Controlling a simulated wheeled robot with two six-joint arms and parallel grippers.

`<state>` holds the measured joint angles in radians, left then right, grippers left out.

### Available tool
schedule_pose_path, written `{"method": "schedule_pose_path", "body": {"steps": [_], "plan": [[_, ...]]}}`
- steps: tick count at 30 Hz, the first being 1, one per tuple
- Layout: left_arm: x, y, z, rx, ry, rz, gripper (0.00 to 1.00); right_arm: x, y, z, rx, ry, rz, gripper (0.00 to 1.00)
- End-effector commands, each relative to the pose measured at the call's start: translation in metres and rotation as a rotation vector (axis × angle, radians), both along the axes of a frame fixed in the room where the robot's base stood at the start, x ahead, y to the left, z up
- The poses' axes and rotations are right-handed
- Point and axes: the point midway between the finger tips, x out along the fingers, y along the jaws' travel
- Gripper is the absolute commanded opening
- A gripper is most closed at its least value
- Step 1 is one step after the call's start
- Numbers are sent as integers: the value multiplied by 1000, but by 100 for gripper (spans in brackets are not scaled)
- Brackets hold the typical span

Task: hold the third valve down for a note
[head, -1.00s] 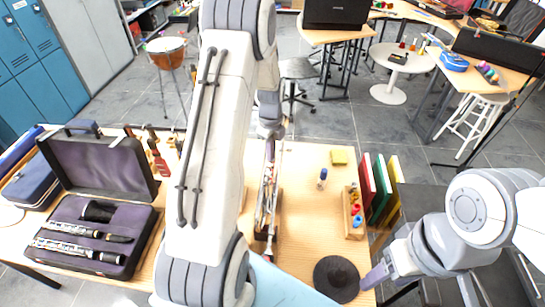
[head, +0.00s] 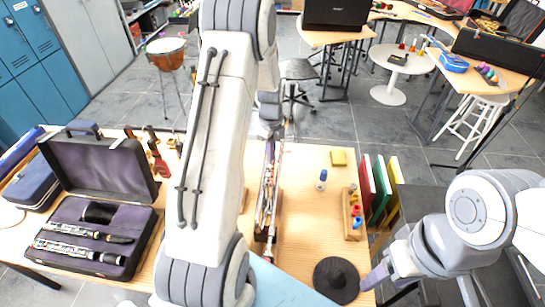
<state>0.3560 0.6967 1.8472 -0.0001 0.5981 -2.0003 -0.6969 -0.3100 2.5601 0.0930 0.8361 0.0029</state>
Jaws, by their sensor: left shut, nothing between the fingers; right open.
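The trumpet (head: 267,197) lies lengthwise in a dark wooden stand (head: 262,234) in the middle of the wooden table. Its valves are too small and too covered to tell apart, so I cannot tell whether the third valve is pressed. My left gripper (head: 271,133) is shut and empty at the far end of the trumpet, pointing down. Whether it touches the trumpet cannot be told. My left arm hides much of the area left of the trumpet. My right gripper (head: 369,281) is open at the table's front right, beside a round black mute (head: 336,279).
An open clarinet case (head: 146,238) is at the left of the table. A wooden block with coloured bottles (head: 352,228), a small blue-capped bottle (head: 321,180), a yellow sponge (head: 338,158) and upright books (head: 377,190) are at the right. A light blue cloth (head: 285,287) lies in front.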

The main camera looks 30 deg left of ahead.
Motion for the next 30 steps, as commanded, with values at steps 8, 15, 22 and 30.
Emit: {"method": "schedule_pose_path", "body": {"steps": [8,15,22,30], "plan": [[0,0,31,0,0,0,0,0,0,26,0,0,0,61],[0,0,55,1,-1,0,0,0,0,45,0,0,0,61],[0,0,68,0,0,0,0,0,0,55,0,0,0,61],[0,0,67,0,0,0,0,0,0,54,0,0,0,61]]}}
